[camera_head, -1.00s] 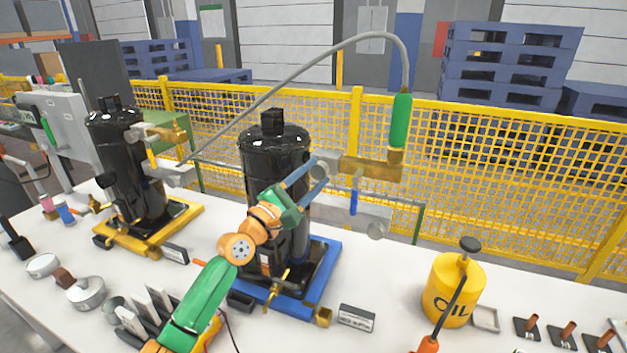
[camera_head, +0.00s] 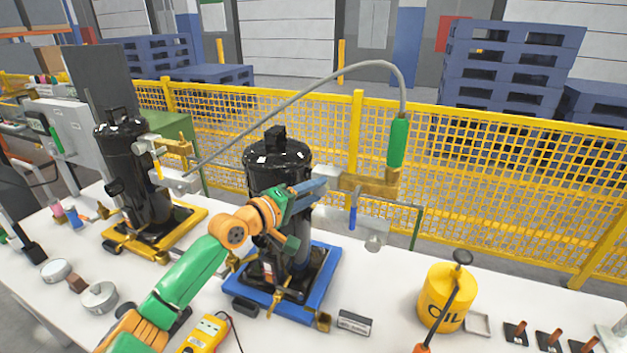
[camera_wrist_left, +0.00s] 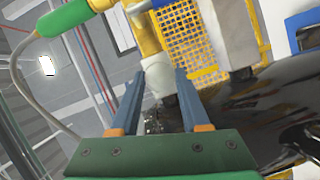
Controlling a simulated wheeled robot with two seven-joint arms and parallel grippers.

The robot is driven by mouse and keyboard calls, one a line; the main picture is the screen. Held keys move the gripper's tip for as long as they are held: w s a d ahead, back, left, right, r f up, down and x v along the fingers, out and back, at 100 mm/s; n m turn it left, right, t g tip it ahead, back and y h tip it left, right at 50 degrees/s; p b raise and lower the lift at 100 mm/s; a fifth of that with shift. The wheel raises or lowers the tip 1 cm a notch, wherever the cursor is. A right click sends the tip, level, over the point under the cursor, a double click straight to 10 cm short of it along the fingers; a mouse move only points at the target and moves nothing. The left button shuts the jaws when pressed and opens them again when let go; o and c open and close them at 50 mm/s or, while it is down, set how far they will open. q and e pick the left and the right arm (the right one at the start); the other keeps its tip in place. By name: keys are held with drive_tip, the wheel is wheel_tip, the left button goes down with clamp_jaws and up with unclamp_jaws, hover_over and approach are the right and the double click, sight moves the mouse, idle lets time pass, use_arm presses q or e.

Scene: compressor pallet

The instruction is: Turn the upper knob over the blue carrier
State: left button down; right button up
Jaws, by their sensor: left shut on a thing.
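The blue carrier (camera_head: 329,284) stands on the white bench and holds a black compressor (camera_head: 277,153). A brass fitting (camera_head: 372,183) sits on the upper right of that compressor, with a green-handled hose end (camera_head: 398,143) on it. My left gripper (camera_head: 318,188) is at the fitting's left end, its fingers shut on the upper knob. The fingers and arm hide the knob in the head view. In the left wrist view the knob (camera_wrist_left: 161,118) shows between the blue fingers (camera_wrist_left: 158,112), partly unclear. A lower grey knob (camera_head: 374,243) is clear of the gripper. My right gripper is out of view.
A blue lever (camera_head: 352,218) hangs under the fitting. A yellow carrier (camera_head: 190,227) with another black compressor (camera_head: 131,170) stands to the left. A yellow oil can (camera_head: 443,300) is at the right, and a yellow meter (camera_head: 205,334) is near the front. A yellow mesh fence (camera_head: 500,175) runs behind.

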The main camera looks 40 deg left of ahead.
use_arm(q)
drive_tip(key=shift+w+d+r+m+g+y+p, duration=0.1)
drive_tip(key=shift+m+g+y+p, duration=0.65)
drive_tip(key=shift+m+p, duration=0.9)
drive_tip(key=shift+s+d+r+m+g+y+p, duration=0.15)
drive_tip(key=shift+m+g+y+p, duration=0.25)
drive_tip(key=shift+m+y+p, duration=1.2)
drive_tip(key=shift+w+d+r+m+g+y+p, duration=0.15)
drive_tip(key=shift+m+g+y+p, duration=0.35)
drive_tip(key=shift+m+p, duration=1.2)
drive_tip(key=shift+m+b, duration=0.6)
drive_tip(key=shift+m, duration=0.05)
drive_tip(key=shift+f, duration=0.1)
drive_tip(key=shift+c, duration=1.9)
unclamp_jaws()
